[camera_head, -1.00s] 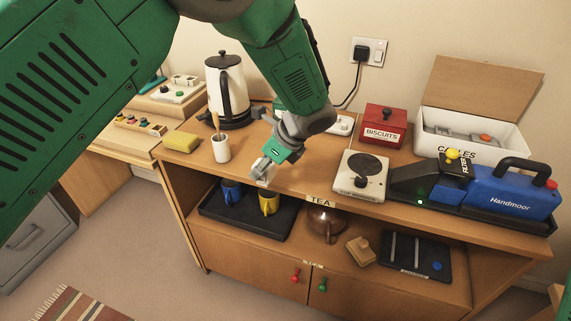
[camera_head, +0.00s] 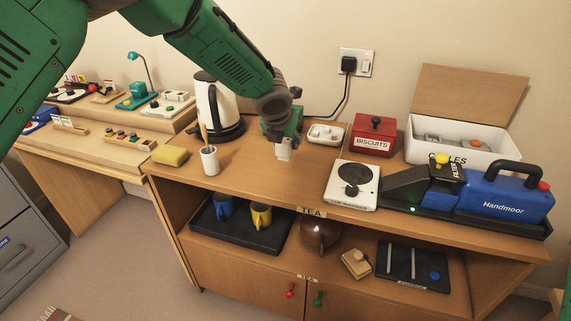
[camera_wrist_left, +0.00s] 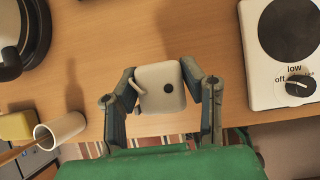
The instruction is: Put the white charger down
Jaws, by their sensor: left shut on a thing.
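In the head view my left gripper (camera_head: 283,142) points down over the wooden top of the tea cabinet (camera_head: 256,178). The charger's pale lower end (camera_head: 284,154) shows beneath it. I cannot tell whether the charger touches the top. My right gripper is not in view.
A white cup (camera_head: 209,161) and yellow sponge (camera_head: 170,155) stand to the left, by the kettle (camera_head: 214,110). The hot plate (camera_head: 352,186) is to the right. Behind are a small white tray (camera_head: 325,135) and the red biscuit tin (camera_head: 373,136). Bare wood lies between cup and hot plate.

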